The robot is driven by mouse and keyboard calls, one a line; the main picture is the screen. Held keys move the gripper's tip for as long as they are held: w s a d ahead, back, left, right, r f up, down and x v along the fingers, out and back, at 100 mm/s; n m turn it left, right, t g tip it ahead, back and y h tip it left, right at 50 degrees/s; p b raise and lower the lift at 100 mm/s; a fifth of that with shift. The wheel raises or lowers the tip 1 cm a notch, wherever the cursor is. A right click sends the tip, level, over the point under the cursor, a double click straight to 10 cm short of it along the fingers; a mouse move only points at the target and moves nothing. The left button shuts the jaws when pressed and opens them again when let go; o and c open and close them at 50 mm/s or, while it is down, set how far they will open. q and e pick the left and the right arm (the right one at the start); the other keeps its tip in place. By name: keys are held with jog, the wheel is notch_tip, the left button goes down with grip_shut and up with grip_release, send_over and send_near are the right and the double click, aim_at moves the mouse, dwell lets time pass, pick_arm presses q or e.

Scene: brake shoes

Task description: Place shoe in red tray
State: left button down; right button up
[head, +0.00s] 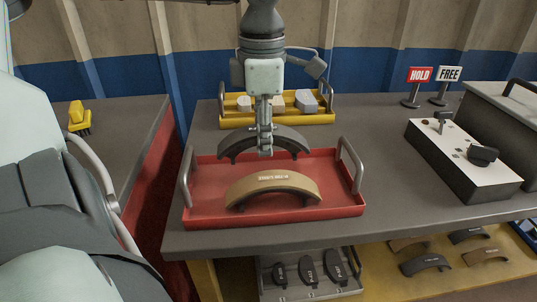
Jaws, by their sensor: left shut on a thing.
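A red tray (205,208) with grey handles stands on the grey bench. A tan brake shoe (272,187) with pale lettering lies in its front half. A dark grey brake shoe (288,137) is at the tray's back edge. My left gripper (265,146) comes down from above and is shut on the dark shoe near its middle. I cannot tell whether the dark shoe touches the tray floor. My right gripper is not in view.
A yellow tray (318,119) with pale blocks stands behind. HOLD (419,75) and FREE (450,73) signs and a white-topped control box (463,160) are at right. More shoes lie on a lower shelf (380,285). The bench between tray and box is clear.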

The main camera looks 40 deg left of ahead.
pick_arm(q)
jog(key=shift+w+a+f, duration=0.2)
jog(key=shift+w+f, duration=0.15)
jog(key=shift+w, duration=0.15)
jog(key=shift+w+a+f, duration=0.15)
jog(key=shift+w+f, duration=0.2)
jog(key=shift+w, duration=0.15)
notch_tip(320, 180, down, 3)
jog(key=shift+f+p, duration=0.1)
jog(key=shift+p, duration=0.2)
jog(key=shift+f, duration=0.3)
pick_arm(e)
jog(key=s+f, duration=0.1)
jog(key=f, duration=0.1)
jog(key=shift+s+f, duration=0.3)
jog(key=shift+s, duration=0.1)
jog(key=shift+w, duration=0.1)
pick_arm(q)
jog(key=shift+f, duration=0.15)
jog(key=c, duration=1.4)
grip_release()
jog(key=shift+o, duration=0.2)
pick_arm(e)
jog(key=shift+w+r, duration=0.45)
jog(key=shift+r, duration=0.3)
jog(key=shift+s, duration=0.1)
